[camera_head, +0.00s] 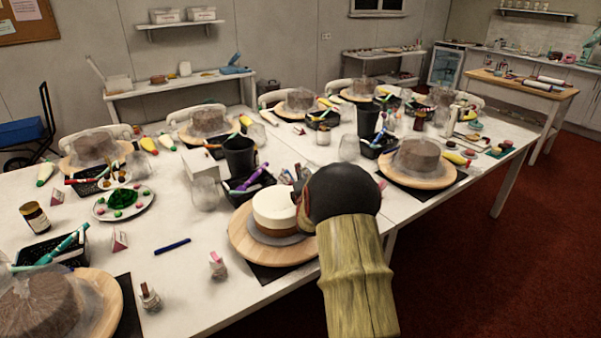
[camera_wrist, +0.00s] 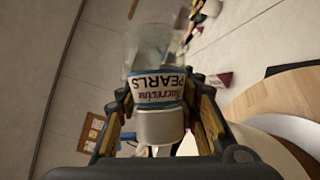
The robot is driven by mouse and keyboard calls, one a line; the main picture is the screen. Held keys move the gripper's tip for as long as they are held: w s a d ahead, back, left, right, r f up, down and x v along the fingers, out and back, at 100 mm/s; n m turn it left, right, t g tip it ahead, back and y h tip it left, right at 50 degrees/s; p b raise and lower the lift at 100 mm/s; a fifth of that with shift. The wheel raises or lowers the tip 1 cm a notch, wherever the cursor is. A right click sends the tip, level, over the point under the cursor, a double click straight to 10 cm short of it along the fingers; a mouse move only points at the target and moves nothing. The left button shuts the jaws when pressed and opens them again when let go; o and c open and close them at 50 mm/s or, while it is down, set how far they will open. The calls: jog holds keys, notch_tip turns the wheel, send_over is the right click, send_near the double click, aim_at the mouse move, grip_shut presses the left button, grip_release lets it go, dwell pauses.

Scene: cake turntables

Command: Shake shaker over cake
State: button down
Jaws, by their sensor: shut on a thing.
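The shaker (camera_wrist: 157,88) shows in the wrist view, with a clear glass-like body, a blue-edged label reading "PEARLS" and a pale cap. My gripper (camera_wrist: 161,98) is shut on it, one finger on each side. The cake (camera_head: 275,208), white on top with a brown lower band, sits on a round wooden turntable (camera_head: 244,242) at the near table edge. In the head view my arm hides the cake's right side and the shaker cannot be made out. In the wrist view the turntable (camera_wrist: 265,92) is at the right, apart from the shaker.
A black cup (camera_head: 239,157), a clear jar (camera_head: 205,193) and a black basket (camera_head: 250,187) of coloured tubes stand behind the cake. Other bagged cakes on turntables (camera_head: 415,180) line the table.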

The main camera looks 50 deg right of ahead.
jog(key=shift+a, duration=0.1)
jog(key=shift+r+n+t, duration=0.2)
jog(key=shift+n+t, duration=0.1)
jog(key=shift+n, duration=0.1)
jog(key=shift+a+r+n, duration=0.1)
jog(key=shift+r+n, duration=0.1)
jog(key=shift+n, duration=0.3)
dwell(0.3)
